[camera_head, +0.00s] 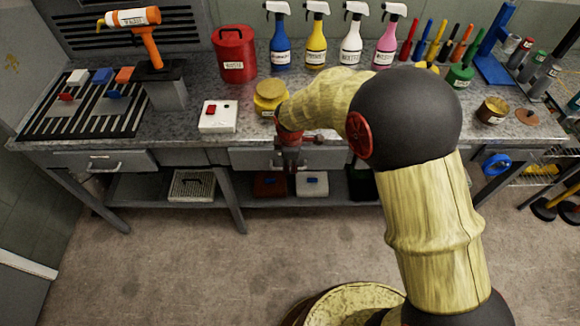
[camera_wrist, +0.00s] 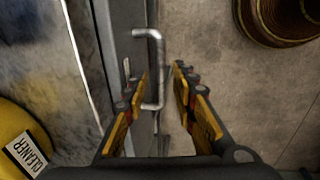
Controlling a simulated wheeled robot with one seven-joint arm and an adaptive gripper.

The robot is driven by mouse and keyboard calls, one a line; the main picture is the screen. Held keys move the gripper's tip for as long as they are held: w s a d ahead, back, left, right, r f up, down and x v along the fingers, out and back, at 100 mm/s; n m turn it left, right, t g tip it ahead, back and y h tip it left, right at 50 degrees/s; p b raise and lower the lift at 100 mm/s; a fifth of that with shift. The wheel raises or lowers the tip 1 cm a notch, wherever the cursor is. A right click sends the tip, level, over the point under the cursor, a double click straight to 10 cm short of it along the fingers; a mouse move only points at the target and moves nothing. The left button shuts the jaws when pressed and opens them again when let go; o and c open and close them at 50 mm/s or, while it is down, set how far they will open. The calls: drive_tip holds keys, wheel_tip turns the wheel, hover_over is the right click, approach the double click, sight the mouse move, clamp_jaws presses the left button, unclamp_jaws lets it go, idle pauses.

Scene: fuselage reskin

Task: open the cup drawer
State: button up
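A grey drawer front (camera_head: 245,157) sits under the middle of the workbench, and it looks closed. My gripper (camera_head: 291,160) is in front of it. No label marking it as the cup drawer is readable. In the wrist view, my gripper (camera_wrist: 160,76) is open, with its yellow-padded fingers spread apart. The metal bar handle (camera_wrist: 157,70) on the drawer front (camera_wrist: 122,50) lies between the fingers, nearer the left one. I cannot tell whether either finger touches the handle. My arm and gripper hide part of this drawer in the head view.
Another closed drawer with a bar handle (camera_head: 103,165) is at the left. On the bench (camera_head: 215,82) stand a yellow container (camera_head: 270,98), a white switch box (camera_head: 218,116), a red can (camera_head: 234,54) and spray bottles. A lower shelf holds trays. The floor in front is clear.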

drive_tip(key=shift+w+f, duration=0.2)
drive_tip(key=shift+f, duration=0.85)
drive_tip(key=c, duration=0.4)
clamp_jaws()
